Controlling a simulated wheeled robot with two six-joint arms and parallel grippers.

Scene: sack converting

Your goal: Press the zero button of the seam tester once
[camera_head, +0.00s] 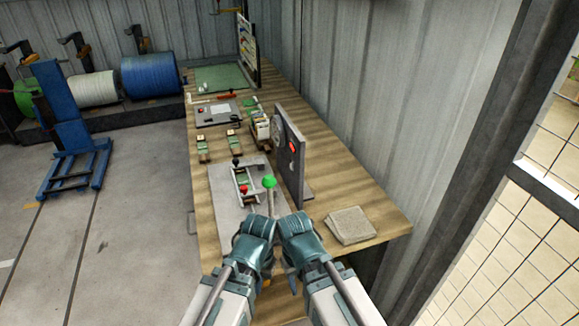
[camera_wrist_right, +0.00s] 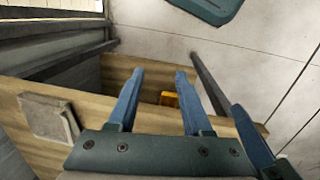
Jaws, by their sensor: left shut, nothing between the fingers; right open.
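The seam tester seems to be the upright grey panel (camera_head: 288,150) with a red button (camera_head: 292,146) and a round dial, beside a grey base plate (camera_head: 225,195). A green knob (camera_head: 269,182) tops a thin lever there, with smaller red and black knobs to its left. I cannot tell which control is the zero button. My left gripper (camera_head: 258,244) is shut and empty at the table's near end, in front of the tester. My right gripper (camera_head: 298,243) is close beside it; its fingers (camera_wrist_right: 156,72) are apart and empty in the wrist view. Fingertips are largely hidden in the head view.
A stack of grey-beige sacks (camera_head: 350,225) lies on the table's near right corner; it also shows in the wrist view (camera_wrist_right: 48,117). A corrugated wall stands right.

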